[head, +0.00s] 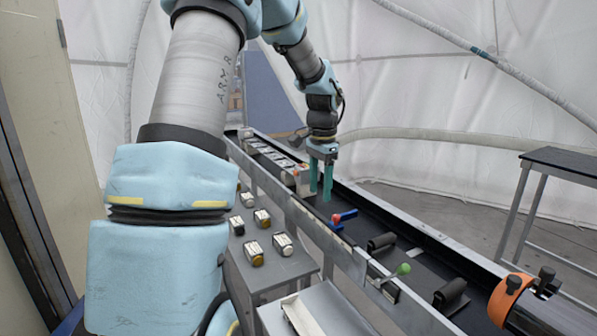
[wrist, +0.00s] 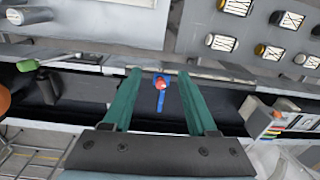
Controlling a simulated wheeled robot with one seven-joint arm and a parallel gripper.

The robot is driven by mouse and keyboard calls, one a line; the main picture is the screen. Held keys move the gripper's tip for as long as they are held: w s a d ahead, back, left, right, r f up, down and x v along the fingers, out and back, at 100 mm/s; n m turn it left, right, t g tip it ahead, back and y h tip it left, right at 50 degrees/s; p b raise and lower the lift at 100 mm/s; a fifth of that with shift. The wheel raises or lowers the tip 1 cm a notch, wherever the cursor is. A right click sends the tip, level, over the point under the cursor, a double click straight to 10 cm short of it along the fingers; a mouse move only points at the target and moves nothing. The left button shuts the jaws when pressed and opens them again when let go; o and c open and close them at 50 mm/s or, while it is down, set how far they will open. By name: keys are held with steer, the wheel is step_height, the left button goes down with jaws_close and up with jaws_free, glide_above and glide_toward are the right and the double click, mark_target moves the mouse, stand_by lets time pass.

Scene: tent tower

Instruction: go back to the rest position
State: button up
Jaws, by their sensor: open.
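My gripper (head: 321,178) is open and empty, pointing down above the dark trough of the long bench. Its two green fingers also show spread apart in the wrist view (wrist: 161,105). A red and blue object (head: 341,219) lies in the trough, a little to the right of and below the fingers in the head view. In the wrist view the same red and blue object (wrist: 161,85) shows between the fingertips, apart from both. My arm reaches in from the top of the head view and hides part of the bench's far end.
The metal-edged bench (head: 357,272) runs diagonally. A green-knobbed lever (head: 403,269), a dark roller (head: 381,242) and an orange clamp (head: 508,300) are along it. Several small labelled jars (head: 262,218) stand on a grey side table (head: 283,268). A dark table (head: 567,162) stands at right.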

steer(key=s+a+f+n, duration=0.2)
steer(key=s+a+n, duration=0.3)
steer(key=s+a, duration=0.3)
steer(key=s+a+f+n+t, duration=0.1)
steer(key=s+a+n, duration=0.5)
steer(key=s+a, duration=0.2)
steer(key=s, duration=0.2)
steer(key=shift+s+f, duration=0.3)
steer(key=shift+f, duration=0.1)
stand_by(0.6)
